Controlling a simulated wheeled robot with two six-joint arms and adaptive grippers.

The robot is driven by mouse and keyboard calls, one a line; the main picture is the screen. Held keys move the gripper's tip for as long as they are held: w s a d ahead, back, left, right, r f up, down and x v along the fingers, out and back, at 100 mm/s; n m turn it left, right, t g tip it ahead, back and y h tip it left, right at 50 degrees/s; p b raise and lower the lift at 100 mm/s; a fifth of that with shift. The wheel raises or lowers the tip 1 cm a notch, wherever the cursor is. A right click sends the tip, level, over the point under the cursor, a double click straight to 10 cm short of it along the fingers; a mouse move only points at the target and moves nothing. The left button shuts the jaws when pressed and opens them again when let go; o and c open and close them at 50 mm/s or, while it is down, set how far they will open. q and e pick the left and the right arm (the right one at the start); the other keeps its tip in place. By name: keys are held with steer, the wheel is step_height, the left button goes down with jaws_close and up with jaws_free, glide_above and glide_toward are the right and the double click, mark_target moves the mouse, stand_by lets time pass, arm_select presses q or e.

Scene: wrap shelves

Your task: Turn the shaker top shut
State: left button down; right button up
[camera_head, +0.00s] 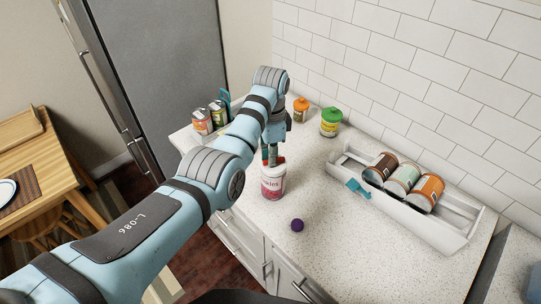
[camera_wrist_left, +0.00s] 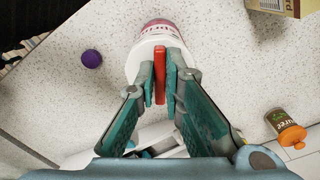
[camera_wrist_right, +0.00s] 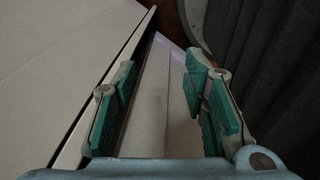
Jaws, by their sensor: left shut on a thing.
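The shaker (camera_head: 272,188) is a pink-and-white tub labelled like sprinkles, standing upright on the counter. In the left wrist view its white top (camera_wrist_left: 146,50) carries a raised red bar (camera_wrist_left: 160,76). My left gripper (camera_head: 271,154) is above the shaker, pointing down. Its fingers (camera_wrist_left: 166,72) are shut on the red bar, one on each side. How far the top is turned cannot be told. My right gripper (camera_wrist_right: 162,68) is open and empty in the right wrist view, near pale flat panels with a dark gap; it does not show in the head view.
A purple ball (camera_head: 297,225) lies in front of the shaker. A white rack (camera_head: 447,231) with cans and a teal scoop-like piece (camera_head: 357,188) is at right. An orange-topped bottle (camera_head: 301,110), a green-topped jar (camera_head: 330,122) and cans (camera_head: 202,122) stand behind.

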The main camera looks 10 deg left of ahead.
arm_select(q)
steer(key=m, duration=0.5)
steer(key=shift+d+f+m, duration=0.1)
steer(key=shift+m, duration=0.2)
steer(key=m, duration=0.5)
steer(key=shift+f+m, duration=0.1)
steer(key=shift+m, duration=0.3)
steer(key=c, duration=1.7)
jaws_free()
steer(key=shift+w, duration=0.25)
steer(key=shift+r, duration=0.45)
step_height(320, 180, up, 11)
